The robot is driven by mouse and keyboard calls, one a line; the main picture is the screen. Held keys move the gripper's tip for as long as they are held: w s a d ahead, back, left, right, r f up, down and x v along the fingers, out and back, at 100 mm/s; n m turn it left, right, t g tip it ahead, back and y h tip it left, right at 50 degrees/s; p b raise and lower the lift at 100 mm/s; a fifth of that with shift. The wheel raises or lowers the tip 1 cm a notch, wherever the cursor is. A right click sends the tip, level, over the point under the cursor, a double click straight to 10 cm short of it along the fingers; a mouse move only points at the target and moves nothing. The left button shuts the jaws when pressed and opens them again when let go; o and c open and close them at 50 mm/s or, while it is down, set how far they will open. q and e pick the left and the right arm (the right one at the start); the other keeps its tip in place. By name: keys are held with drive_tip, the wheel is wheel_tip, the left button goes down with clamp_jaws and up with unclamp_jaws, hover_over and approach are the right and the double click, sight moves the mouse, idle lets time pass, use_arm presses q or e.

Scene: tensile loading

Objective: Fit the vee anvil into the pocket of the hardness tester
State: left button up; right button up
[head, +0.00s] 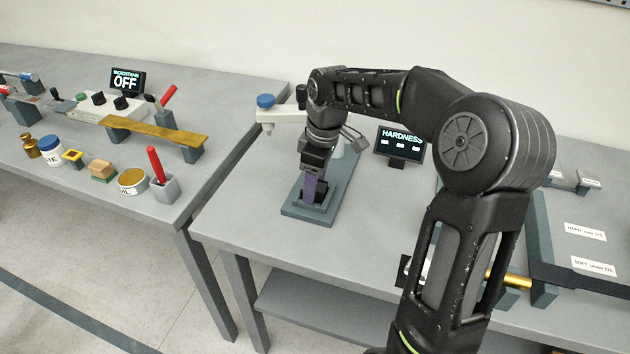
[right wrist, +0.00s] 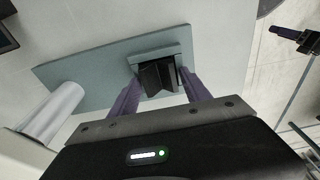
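The hardness tester (head: 277,116) stands on the right-hand table, partly hidden behind my right arm. Its grey base plate (head: 296,210) carries a raised pocket, which shows in the right wrist view (right wrist: 160,53). The black vee anvil (right wrist: 158,76) is at this pocket, its notch visible between my fingertips. How deep it sits is unclear. My right gripper (head: 314,190) points down over the base plate, and its purple fingers stand on either side of the anvil in the right wrist view (right wrist: 160,85). Whether they press on it or stand just clear is not visible.
A HARDNESS display (head: 400,145) stands right of the tester. The left table holds a MICROSTRAIN display (head: 126,80), a brass bar (head: 152,131), a red-handled tool (head: 156,165) and small items. A brass rod (head: 508,280) lies at the right. The tabletop left of the base plate is clear.

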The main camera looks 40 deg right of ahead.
sight(321, 193)
drive_tip(key=shift+o, duration=1)
drive_tip(key=shift+r, duration=0.15)
wheel_tip(321, 193, up, 12)
drive_tip(key=s, duration=0.1)
drive_tip(key=shift+d, duration=0.45)
drive_tip(key=shift+p, duration=0.3)
